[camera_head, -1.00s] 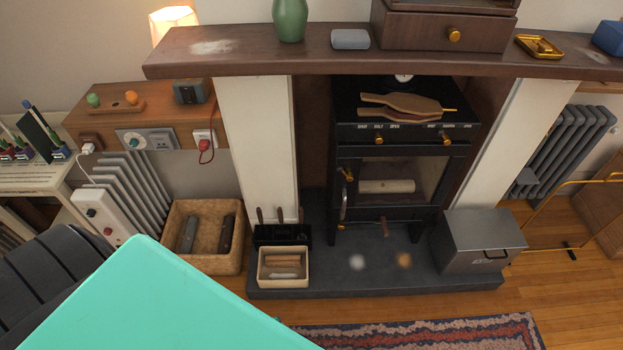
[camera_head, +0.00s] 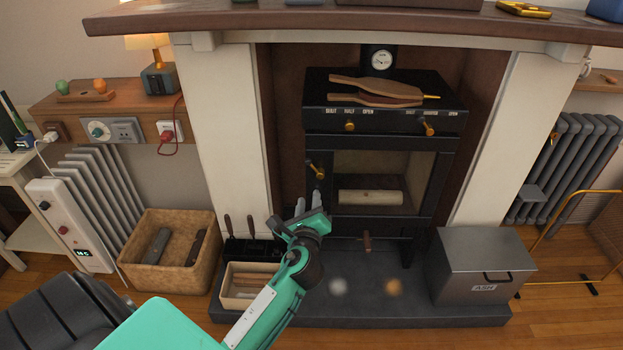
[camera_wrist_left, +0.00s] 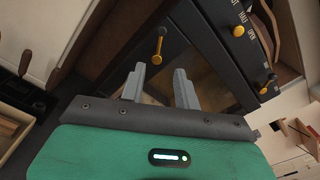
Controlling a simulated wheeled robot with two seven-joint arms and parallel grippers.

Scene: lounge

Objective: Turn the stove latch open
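The black stove (camera_head: 385,120) stands in the fireplace, its glass door (camera_head: 385,170) shut with a log behind the glass. The brass latch (camera_head: 317,171) is on the left side of the door, and it also shows in the left wrist view (camera_wrist_left: 158,46). My left gripper (camera_head: 310,200) is just below the latch in the head view. In the left wrist view its two grey fingers (camera_wrist_left: 160,88) are apart with nothing between them, pointing toward the stove front. The latch lies beyond the fingertips, clear of them. My right gripper is not in view.
Brass knobs (camera_head: 349,126) sit on the panel above the door. A basket (camera_head: 170,250), a small box with sticks (camera_head: 245,285) and a black tool holder (camera_head: 255,250) stand at left. A grey ash box (camera_head: 480,265) stands on the right of the hearth.

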